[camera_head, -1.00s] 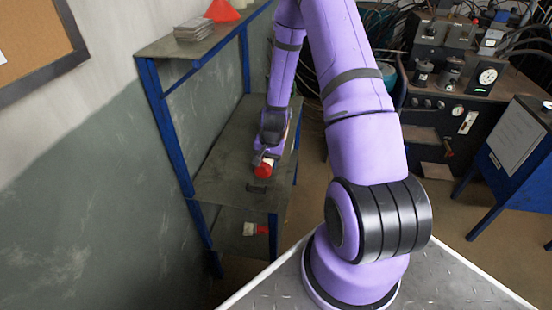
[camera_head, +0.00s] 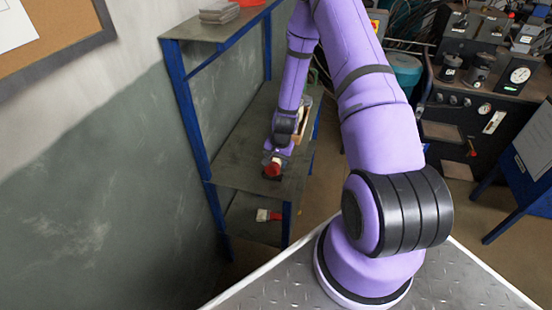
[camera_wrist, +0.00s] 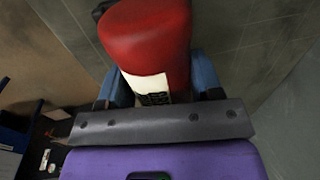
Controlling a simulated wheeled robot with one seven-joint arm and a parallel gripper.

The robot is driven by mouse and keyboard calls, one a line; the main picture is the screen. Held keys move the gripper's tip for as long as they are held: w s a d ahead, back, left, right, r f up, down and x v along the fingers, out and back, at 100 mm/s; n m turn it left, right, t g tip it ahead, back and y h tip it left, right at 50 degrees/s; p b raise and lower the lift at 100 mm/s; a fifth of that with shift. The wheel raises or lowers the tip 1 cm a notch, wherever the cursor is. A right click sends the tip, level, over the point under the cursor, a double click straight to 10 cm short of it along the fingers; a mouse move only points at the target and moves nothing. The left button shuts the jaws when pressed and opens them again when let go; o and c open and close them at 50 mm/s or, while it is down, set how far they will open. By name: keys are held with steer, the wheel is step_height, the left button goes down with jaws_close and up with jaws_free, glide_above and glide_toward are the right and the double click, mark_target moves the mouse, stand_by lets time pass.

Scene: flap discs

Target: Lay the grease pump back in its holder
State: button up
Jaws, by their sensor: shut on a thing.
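My gripper (camera_wrist: 160,92) is shut on the grease pump (camera_wrist: 148,40), a red cylinder with a white printed label. In the wrist view the pump's red body stands out between the two blue-grey fingers. In the head view the red end of the grease pump (camera_head: 272,167) shows just below my wrist, over the front part of the middle shelf. A small dark patch lies under it; I cannot tell whether they touch. I cannot make out the holder with certainty.
The blue-framed shelf unit (camera_head: 192,125) stands by the wall. A tan object (camera_head: 302,118) shows beside my forearm. A red-and-white brush (camera_head: 268,215) lies on the lower shelf. Grey stacked sheets (camera_head: 219,12) lie on the top shelf. The middle shelf's left part is clear.

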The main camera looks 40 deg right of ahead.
steer(key=shift+f, duration=0.55)
stand_by(0.4)
steer(key=o, duration=1.6)
steer(key=r, duration=0.3)
steer(key=s+r, duration=0.1)
steer(key=r, duration=0.3)
steer(key=d+r, duration=0.1)
steer(key=r, duration=0.2)
steer(key=shift+s+r, duration=0.2)
steer(key=shift+r, duration=0.15)
